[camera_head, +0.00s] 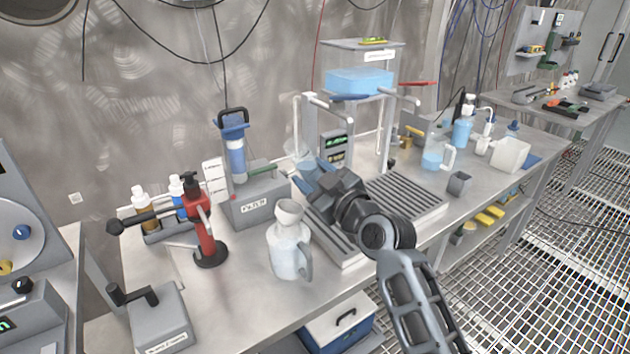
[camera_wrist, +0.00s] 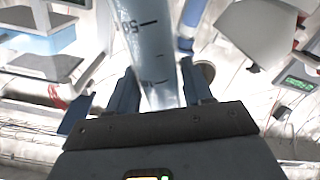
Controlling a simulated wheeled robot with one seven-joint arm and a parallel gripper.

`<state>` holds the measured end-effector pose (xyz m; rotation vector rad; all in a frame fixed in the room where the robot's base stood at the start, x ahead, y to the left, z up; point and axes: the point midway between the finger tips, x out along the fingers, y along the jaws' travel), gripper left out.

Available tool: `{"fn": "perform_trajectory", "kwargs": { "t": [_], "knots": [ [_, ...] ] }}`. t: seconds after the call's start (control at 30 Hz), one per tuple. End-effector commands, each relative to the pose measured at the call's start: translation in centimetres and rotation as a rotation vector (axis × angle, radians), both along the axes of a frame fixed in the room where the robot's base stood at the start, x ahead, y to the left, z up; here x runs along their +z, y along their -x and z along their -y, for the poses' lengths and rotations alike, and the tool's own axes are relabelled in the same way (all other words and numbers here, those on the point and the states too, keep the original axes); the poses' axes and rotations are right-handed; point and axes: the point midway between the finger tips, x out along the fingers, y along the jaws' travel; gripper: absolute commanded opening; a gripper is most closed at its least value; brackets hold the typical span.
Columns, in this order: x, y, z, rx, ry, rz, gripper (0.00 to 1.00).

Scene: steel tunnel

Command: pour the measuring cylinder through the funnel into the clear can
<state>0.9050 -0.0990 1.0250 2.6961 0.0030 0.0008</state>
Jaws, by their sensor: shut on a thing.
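My gripper (camera_head: 309,176) is shut on the measuring cylinder (camera_head: 299,158), a clear, pale blue tube, behind and slightly right of the funnel in the head view. In the wrist view the cylinder (camera_wrist: 152,45) stands between the two blue fingers (camera_wrist: 160,92), with a "50" mark and tick lines on its wall. Its liquid level is unclear. The funnel (camera_head: 289,212), a whitish cone, sits in the mouth of the clear can (camera_head: 289,252). The can is upright on the bench with its handle to the right. The gripper and cylinder are apart from both.
A red clamp stand (camera_head: 205,230) and bottles (camera_head: 142,208) stand left of the can. A grey filter unit (camera_head: 252,205) is behind it. A ribbed tray (camera_head: 405,198) lies on the right. A rack with a blue tank (camera_head: 360,82) rises behind my arm. Bare bench surrounds the can's front.

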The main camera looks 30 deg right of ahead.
Motion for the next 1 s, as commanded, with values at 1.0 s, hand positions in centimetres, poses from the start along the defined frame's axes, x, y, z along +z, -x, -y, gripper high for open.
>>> {"fn": "perform_trajectory", "kwargs": {
  "t": [1.0],
  "knots": [
    [-2.1, 0.0, 1.1, 0.0, 0.151, 0.002, 0.17]
  ]
}}
